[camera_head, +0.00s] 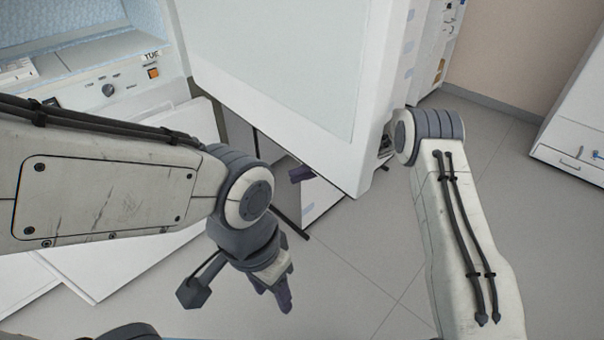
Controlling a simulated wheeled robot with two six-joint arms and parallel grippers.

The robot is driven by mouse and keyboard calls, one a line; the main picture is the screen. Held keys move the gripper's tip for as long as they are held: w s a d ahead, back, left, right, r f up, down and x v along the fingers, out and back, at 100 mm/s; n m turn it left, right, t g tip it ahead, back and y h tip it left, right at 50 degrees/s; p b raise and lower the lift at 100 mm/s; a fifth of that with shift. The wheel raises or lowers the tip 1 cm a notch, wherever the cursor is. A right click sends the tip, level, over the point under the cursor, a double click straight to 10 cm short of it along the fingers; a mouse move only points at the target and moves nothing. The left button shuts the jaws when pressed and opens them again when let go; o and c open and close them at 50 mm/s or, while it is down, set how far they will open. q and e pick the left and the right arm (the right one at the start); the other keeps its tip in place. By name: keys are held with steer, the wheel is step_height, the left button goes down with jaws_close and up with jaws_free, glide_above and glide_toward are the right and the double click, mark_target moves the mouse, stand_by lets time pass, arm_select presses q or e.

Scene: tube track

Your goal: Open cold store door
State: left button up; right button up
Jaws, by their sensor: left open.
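A large white door panel with a pale framed pane (372,80) fills the upper middle of the head view; it appears to be the cold store door. It stands at an angle, with open floor showing beneath its lower edge. My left gripper (280,290) is open and empty, pointing down below the door and apart from it. My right arm rises at the right, and its forearm passes behind the door's right edge. A dark fingertip-like piece, apparently my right gripper (301,173), shows under the door's lower edge; its jaws are mostly hidden.
At left is a bench unit (120,85) with a knob, an orange button and a label. White panels (100,265) lie below it, partly behind my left arm. A white drawer cabinet (570,155) stands at far right. The grey floor (350,270) between my arms is clear.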

stand_by(0.3)
steer(key=v, duration=1)
steer(key=shift+d, duration=0.2)
steer(key=shift+w+r, duration=0.1)
